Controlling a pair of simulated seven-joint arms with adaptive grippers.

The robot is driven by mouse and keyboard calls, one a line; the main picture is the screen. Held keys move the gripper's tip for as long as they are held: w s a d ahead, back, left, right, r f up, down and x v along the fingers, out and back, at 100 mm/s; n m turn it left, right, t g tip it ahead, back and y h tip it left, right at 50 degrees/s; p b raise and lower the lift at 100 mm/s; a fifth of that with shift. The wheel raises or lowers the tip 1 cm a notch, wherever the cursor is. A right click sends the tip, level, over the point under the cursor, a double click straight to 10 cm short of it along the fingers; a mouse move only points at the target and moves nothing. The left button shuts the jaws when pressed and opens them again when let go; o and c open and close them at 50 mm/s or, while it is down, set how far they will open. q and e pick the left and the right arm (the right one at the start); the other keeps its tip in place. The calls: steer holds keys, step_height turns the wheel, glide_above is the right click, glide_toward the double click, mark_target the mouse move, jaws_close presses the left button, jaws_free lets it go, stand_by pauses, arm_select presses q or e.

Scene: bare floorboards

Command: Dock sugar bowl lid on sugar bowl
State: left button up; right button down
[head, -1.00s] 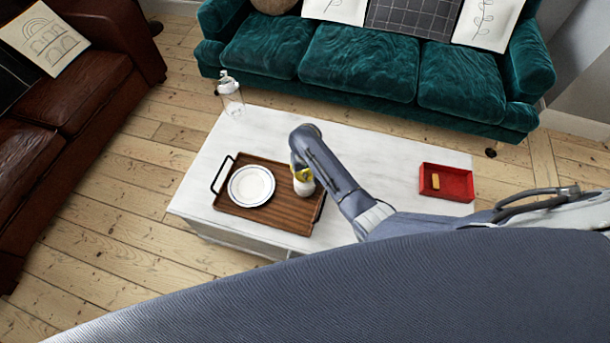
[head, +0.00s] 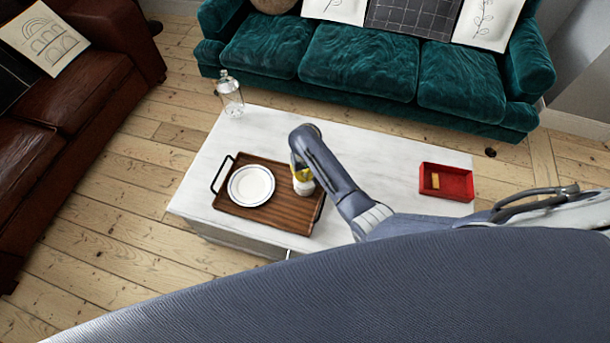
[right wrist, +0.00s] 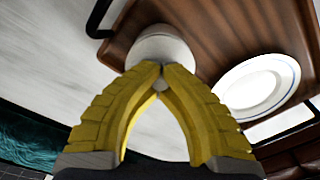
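The white sugar bowl (head: 305,188) stands at the right part of the brown wooden tray. My right gripper (head: 301,174) is directly above it, with yellow fingers pointing down. In the right wrist view, the fingertips (right wrist: 161,66) come together over a white rounded form, and a small pale knob (right wrist: 160,86) shows between the fingers, apparently that of the sugar bowl lid (right wrist: 163,48). The gripper looks shut on this lid. The fingers hide the seam, so I cannot tell whether lid and bowl touch. My left gripper is out of view.
The tray (head: 238,210) also carries a white plate (head: 251,185). It rests on a white table (head: 370,155). A glass jar (head: 231,101) stands at the far left corner, and a red box (head: 456,190) with a small yellow item lies at the right. The table's middle is mostly clear.

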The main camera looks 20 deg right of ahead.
mark_target(306, 176)
steer(key=shift+f, duration=0.55)
steer(key=c, duration=1.9)
jaws_free()
steer(key=shift+a+r, duration=0.1)
steer(key=shift+r, duration=5.4)
steer(key=shift+s, duration=0.1)
